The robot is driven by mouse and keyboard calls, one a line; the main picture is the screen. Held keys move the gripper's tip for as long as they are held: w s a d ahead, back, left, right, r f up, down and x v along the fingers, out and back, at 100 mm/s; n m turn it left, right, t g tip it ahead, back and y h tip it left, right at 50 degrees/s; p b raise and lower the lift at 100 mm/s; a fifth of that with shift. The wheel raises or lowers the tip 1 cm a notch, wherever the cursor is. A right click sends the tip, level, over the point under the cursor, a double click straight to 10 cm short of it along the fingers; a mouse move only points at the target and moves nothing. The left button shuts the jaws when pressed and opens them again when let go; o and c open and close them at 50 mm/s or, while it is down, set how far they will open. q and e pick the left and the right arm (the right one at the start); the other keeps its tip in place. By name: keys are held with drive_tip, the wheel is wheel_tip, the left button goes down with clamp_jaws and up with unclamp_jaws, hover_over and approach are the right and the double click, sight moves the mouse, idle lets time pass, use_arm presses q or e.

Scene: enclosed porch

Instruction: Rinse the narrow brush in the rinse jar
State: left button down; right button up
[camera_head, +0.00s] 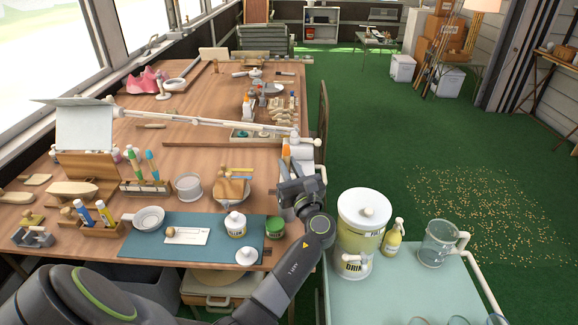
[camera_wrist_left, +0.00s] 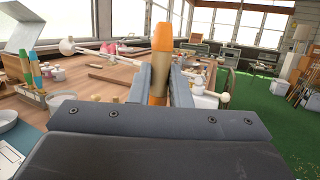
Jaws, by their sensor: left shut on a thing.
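My left gripper (camera_head: 297,188) is over the right edge of the wooden table, shut on an orange-handled brush (camera_head: 285,150). In the left wrist view the brush's orange and tan handle (camera_wrist_left: 160,65) stands upright between the gripper's fingers (camera_wrist_left: 160,88). Its bristle end is hidden, so I cannot tell whether it is in anything. A clear glass jar (camera_head: 188,188), which may be the rinse jar, stands left of the gripper, behind the blue mat. Two other brushes, green (camera_head: 132,162) and blue (camera_head: 151,163), stand in a wooden holder. My right gripper is not in view.
A blue mat (camera_head: 190,222) holds a white lidded pot (camera_head: 235,223) and a small dish. A green tin (camera_head: 275,227) stands beside my left forearm. A white jointed lamp arm crosses behind the gripper.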

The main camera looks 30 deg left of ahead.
use_arm(q)
drive_tip(key=shift+f+b, duration=1.85)
drive_tip(key=shift+f, duration=0.95)
drive_tip(key=c, duration=0.6)
unclamp_jaws()
drive_tip(key=shift+s+d, duration=0.1)
drive_tip(key=shift+s+d+r+p, duration=0.25)
drive_tip(key=shift+s+d+p, duration=0.15)
drive_tip(key=shift+s+d, duration=0.45)
drive_tip(key=shift+s+d+r+p, duration=0.2)
drive_tip(key=shift+s+d+p, duration=0.25)
drive_tip(key=shift+d, duration=0.55)
drive_tip(key=shift+f, duration=0.1)
